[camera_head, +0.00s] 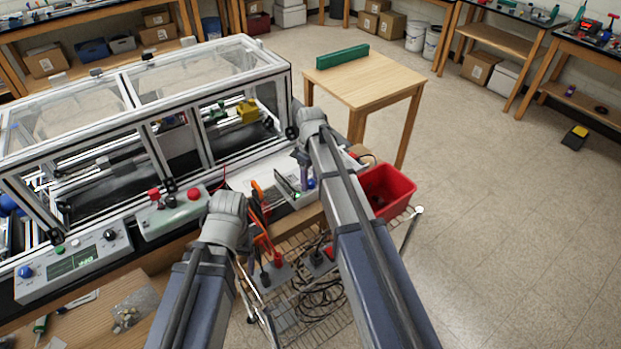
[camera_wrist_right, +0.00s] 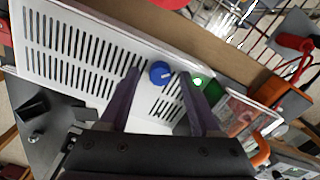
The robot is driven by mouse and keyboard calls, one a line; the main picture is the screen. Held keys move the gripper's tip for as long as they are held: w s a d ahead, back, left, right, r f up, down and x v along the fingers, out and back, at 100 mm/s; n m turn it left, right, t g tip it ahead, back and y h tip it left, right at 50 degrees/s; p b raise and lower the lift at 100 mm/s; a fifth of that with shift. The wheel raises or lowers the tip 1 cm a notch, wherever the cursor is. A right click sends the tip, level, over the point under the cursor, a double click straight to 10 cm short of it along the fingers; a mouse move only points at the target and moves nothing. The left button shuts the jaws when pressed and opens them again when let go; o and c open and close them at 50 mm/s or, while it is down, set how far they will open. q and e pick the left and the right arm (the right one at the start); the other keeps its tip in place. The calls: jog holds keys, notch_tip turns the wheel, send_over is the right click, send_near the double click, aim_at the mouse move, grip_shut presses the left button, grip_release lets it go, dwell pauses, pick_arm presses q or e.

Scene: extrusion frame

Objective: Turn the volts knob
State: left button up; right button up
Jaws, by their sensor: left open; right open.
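A round blue knob (camera_wrist_right: 160,72) with a white mark sits on a white slotted box (camera_wrist_right: 85,45) in the right wrist view. A small lit green part (camera_wrist_right: 197,82) is beside it. I cannot read a volts label. My right gripper (camera_wrist_right: 162,85) is open, with its two dark fingers apart on either side of the knob; I cannot tell whether either touches it. In the head view my right arm reaches over the box, which it partly hides. My left arm ends further left, near the red-knobbed box; its fingers are hidden behind its wrist.
A white-framed clear enclosure (camera_head: 120,105) stands along the bench. A control panel (camera_head: 75,262) with its own blue knob (camera_head: 25,271) is at far left. A red bin (camera_head: 388,188) is beside my right arm. Orange-handled items and cables lie between the arms.

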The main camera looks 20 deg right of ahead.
aim_at(311, 182)
notch_tip(311, 182, up, 8)
jog(key=p, duration=0.7)
jog(key=shift+f, duration=0.2)
pick_arm(q)
notch_tip(311, 182, up, 8)
jog(key=shift+f, duration=0.2)
